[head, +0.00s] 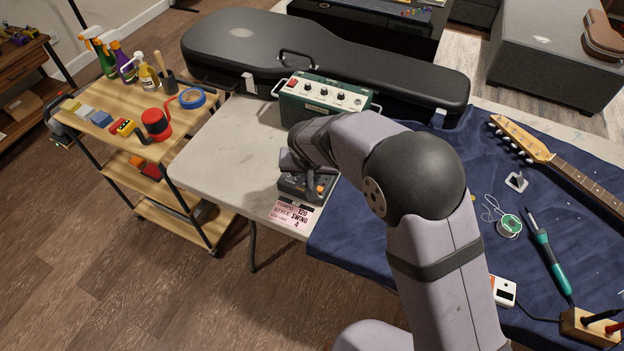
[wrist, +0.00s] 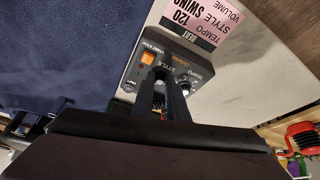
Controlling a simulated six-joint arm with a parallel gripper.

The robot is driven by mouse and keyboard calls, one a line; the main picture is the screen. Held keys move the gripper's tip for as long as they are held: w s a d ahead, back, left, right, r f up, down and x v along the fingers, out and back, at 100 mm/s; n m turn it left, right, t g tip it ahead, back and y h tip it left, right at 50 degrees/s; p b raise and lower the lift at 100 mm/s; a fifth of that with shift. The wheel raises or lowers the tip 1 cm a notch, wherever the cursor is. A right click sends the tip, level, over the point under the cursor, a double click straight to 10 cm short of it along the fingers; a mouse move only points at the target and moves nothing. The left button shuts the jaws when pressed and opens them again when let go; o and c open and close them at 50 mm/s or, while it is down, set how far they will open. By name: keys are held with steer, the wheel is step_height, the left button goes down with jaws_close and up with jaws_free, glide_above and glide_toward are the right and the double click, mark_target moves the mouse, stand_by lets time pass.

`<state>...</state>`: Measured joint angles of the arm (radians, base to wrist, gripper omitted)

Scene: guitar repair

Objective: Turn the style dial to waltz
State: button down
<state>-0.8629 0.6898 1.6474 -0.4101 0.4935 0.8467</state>
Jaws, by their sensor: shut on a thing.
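The small dark rhythm box (head: 318,193) lies on the pale table, and it also shows in the wrist view (wrist: 150,62). Its face has TEMPO, STYLE and VOLUME labels, an orange button and knobs. A pink card (head: 291,214) at its edge reads tempo 120, style SWING, volume 4; it also shows in the wrist view (wrist: 205,22). My gripper (wrist: 164,82) points down at the box, its fingers closed at the STYLE label. The style dial is hidden between the fingers, so its pointer cannot be read. The tempo knob (wrist: 184,86) is close beside the right finger.
A green amplifier (head: 322,101) with knobs stands behind the box, before a black guitar case (head: 240,52). A blue cloth (head: 345,243) to the right carries a guitar neck (head: 585,178), a soldering iron (head: 545,250) and small parts. Bare table lies left of the box.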

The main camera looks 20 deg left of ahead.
stand_by(0.3)
steer(key=shift+a, duration=0.1)
steer(key=c, duration=1.7)
jaws_free()
steer(key=shift+c, duration=0.2)
steer(key=b+v, duration=0.1)
steer(key=v, duration=0.6)
steer(key=shift+r, duration=0.2)
